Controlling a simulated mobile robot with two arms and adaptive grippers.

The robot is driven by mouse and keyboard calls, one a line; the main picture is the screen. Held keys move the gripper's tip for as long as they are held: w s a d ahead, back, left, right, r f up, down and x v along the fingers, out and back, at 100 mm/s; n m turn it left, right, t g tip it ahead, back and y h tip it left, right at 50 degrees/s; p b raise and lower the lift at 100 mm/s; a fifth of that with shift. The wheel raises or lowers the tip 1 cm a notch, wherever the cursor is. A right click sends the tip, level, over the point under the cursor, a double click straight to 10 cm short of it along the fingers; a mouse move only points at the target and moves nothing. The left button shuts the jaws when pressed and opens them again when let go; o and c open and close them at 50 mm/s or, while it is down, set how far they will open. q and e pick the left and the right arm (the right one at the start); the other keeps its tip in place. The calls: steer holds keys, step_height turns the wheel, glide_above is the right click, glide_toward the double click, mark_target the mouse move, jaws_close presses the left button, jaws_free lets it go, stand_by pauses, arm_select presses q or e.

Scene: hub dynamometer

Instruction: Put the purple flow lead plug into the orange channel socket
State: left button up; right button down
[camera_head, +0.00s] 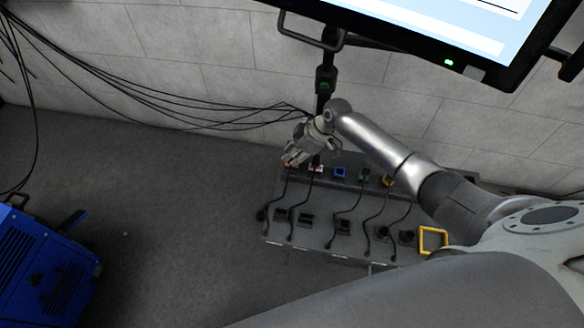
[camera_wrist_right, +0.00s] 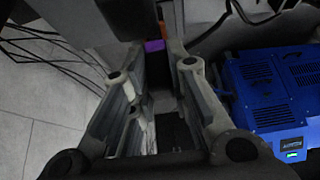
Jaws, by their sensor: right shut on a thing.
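My right gripper (camera_head: 294,156) is at the left end of the back row of sockets on the grey unit. In the right wrist view its fingers (camera_wrist_right: 158,50) are shut on the purple flow lead plug (camera_wrist_right: 153,46), which shows as a small purple patch at the tips. The plug is hidden by the gripper in the head view. A small orange patch (camera_head: 289,166) shows just under the fingertips. Another orange-yellow socket (camera_head: 388,181) is at the right end of the row. I cannot tell whether the plug touches a socket. My left gripper is not in view.
The grey unit (camera_head: 320,252) carries several black leads, plus a blue socket (camera_head: 340,172) and a green one (camera_head: 364,177). A screen (camera_head: 450,30) hangs above. A blue machine (camera_head: 42,262) stands at left, with clear floor between.

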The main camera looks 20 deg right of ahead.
steer(key=c, duration=1.3)
jaws_free()
steer(key=shift+f, duration=0.1)
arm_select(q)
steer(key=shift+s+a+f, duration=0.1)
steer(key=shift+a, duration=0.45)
arm_select(e)
steer(key=v, duration=0.8)
